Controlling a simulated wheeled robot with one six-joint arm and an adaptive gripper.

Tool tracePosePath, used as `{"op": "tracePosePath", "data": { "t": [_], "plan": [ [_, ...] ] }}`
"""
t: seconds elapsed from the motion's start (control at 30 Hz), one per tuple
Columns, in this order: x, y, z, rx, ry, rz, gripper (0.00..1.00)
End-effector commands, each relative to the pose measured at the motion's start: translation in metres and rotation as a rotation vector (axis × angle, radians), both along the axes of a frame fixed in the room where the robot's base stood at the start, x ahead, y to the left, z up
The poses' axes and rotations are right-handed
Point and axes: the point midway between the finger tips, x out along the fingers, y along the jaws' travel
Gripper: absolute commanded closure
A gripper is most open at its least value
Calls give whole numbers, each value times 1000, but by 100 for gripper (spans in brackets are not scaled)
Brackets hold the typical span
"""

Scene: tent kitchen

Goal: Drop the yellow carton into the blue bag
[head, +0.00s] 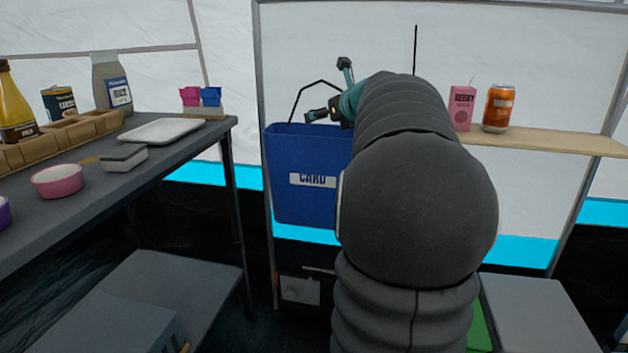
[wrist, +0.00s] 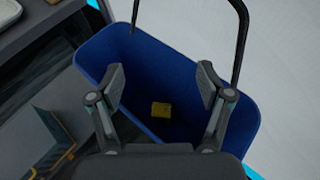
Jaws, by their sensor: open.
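The blue bag (head: 310,155) hangs behind my arm in the head view, with a white "CARD" label on its front and a dark handle above it. In the wrist view the blue bag (wrist: 170,60) is seen from above with its mouth open. A small yellow carton (wrist: 161,109) lies inside it, low down, between my finger outlines. My gripper (wrist: 160,80) is over the bag's mouth with its fingers spread apart and nothing between them. In the head view my gripper (head: 330,110) is at the bag's top rim, partly hidden by my arm.
A wooden shelf (head: 550,140) on the right carries a pink carton (head: 461,108) and an orange can (head: 498,108).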

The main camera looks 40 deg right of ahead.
Motion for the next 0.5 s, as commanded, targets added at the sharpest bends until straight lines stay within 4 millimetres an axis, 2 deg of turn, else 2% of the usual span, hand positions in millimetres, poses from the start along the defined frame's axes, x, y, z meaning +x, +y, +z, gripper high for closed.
{"op": "tracePosePath", "data": {
  "t": [0.3, 0.5],
  "plan": [
    [-57, 7, 25, -3, -3, -4, 22],
    [-85, 12, 37, -3, -2, -3, 22]
  ]
}}
